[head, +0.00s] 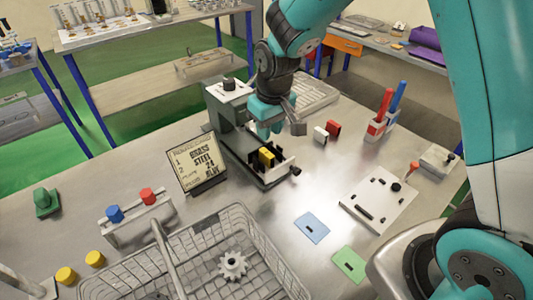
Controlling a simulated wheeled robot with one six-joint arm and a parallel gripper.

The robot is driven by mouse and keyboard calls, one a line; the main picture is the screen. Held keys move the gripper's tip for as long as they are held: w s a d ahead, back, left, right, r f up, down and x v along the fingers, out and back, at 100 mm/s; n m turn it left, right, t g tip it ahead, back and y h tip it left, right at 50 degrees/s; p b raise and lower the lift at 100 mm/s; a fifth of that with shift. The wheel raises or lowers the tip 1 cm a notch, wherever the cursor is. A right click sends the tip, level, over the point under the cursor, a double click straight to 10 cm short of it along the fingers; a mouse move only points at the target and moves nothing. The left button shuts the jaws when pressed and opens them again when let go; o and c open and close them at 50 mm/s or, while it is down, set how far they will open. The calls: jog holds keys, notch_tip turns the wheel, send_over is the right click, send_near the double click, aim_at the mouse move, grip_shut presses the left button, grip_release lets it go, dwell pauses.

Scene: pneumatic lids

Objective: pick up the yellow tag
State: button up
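A flat blue tag (312,228) and a flat green tag (349,263) lie on the grey table, each with a small dark mark. I see no flat yellow tag like them. A small yellow piece (266,157) stands in a dark fixture (272,176) at the front of a grey press-like machine; I cannot tell whether it is a tag. My gripper (270,130) points down just above and behind the yellow piece, apparently apart from it. Its fingertips are too small and overlapped to show whether it is open or shut.
A wire basket (130,270) with a white gear (233,264) stands at front left. A sign (198,164) stands beside the machine. A white board (378,200) and a pen holder (377,130) are to the right. Table around the tags is bare.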

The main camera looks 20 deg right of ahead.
aim_at(267, 153)
jog(key=f+p, duration=0.1)
jog(key=f, duration=0.5)
jog(key=w+f+p, duration=0.1)
jog(key=f, duration=0.3)
jog(key=shift+a+p, duration=0.1)
jog(key=shift+p, duration=0.2)
grip_shut()
